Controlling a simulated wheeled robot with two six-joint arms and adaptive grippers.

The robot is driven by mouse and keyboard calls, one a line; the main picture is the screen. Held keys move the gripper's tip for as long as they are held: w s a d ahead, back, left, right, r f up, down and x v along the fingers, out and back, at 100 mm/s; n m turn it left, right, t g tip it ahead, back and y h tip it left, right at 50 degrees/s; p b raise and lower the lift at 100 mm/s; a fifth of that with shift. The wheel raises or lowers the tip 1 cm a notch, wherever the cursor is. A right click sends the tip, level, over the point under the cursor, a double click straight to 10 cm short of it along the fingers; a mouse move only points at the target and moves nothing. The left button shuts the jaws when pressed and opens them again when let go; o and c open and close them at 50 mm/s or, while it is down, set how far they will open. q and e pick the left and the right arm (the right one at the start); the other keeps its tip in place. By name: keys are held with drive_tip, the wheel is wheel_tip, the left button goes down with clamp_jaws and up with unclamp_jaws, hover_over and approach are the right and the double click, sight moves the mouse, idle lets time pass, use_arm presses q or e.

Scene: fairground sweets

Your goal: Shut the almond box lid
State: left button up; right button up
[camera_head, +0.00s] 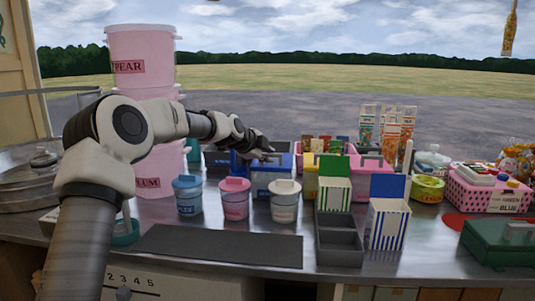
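No label reading almond can be made out, so I cannot tell which box is the almond box. My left gripper (264,154) is small and dark, just above or behind a blue box (262,182) in the back row; I cannot tell whether it touches it or how far its fingers are apart. Right of this are a yellow box (310,185) and a pink box (371,164) with a grey handle. In front stand a green-striped carton (334,193) and a blue-striped carton (387,224), both with raised flaps. My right gripper is out of view.
Blue (187,195), pink (234,199) and white (285,202) lidded jars stand before the blue box. Stacked pink tubs (142,70) rise behind my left arm. A dark mat (218,245) lies bare in front. A green box (500,242) stands at the right.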

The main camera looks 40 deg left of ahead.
use_arm(q)
drive_tip(key=shift+s+d+f, duration=0.1)
drive_tip(key=shift+s+f, duration=0.05)
drive_tip(key=shift+f, duration=0.25)
drive_tip(key=shift+s+d+f, duration=0.1)
drive_tip(key=shift+f, duration=0.3)
drive_tip(key=v, duration=1.2)
drive_tip(key=shift+r, duration=0.5)
drive_tip(key=shift+w+a, duration=0.1)
